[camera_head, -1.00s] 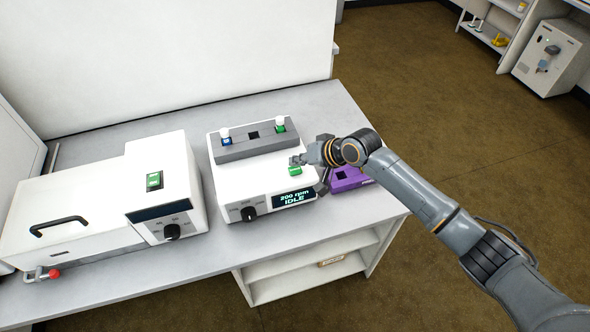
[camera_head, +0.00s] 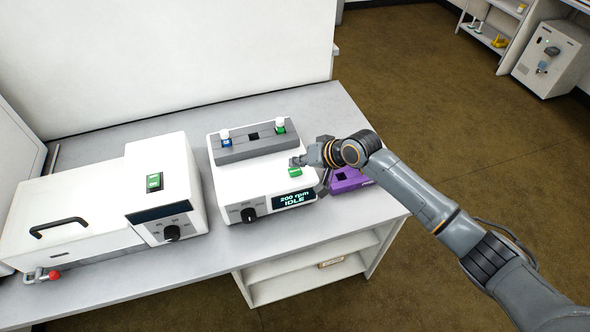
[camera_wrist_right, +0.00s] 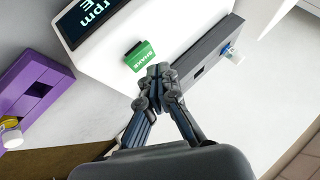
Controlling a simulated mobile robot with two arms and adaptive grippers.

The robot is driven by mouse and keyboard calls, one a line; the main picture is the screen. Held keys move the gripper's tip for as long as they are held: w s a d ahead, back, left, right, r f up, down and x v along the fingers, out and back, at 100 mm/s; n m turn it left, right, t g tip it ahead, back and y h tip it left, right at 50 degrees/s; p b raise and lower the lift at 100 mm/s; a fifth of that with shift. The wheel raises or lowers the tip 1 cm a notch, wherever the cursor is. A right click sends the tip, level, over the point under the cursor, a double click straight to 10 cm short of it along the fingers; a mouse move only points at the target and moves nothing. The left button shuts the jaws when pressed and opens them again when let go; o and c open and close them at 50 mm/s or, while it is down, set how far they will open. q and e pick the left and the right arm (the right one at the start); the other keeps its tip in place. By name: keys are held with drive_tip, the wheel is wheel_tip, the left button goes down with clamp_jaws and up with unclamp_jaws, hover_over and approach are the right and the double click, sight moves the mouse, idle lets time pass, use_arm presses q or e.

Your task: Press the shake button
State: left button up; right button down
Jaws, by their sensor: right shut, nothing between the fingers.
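The green shake button (camera_head: 295,171) is on top of the white shaker (camera_head: 235,185), near its right side. In the right wrist view the button (camera_wrist_right: 141,57) reads "SHAKE". The shaker's display (camera_head: 293,199) reads "200 rpm IDLE". My right gripper (camera_head: 298,160) is shut and empty, with its tips just behind the button in the head view. In the right wrist view the closed fingertips (camera_wrist_right: 159,70) are right beside the button's edge; I cannot tell whether they touch it. My left gripper is in no view.
A grey rack (camera_head: 252,141) on the shaker holds a blue vial (camera_head: 226,137) and a green vial (camera_head: 280,125), both white-capped. A purple rack (camera_head: 349,179) stands right of the shaker, partly behind my gripper. A white device with a black knob (camera_head: 172,232) stands to the left.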

drive_tip(key=shift+f, duration=0.4)
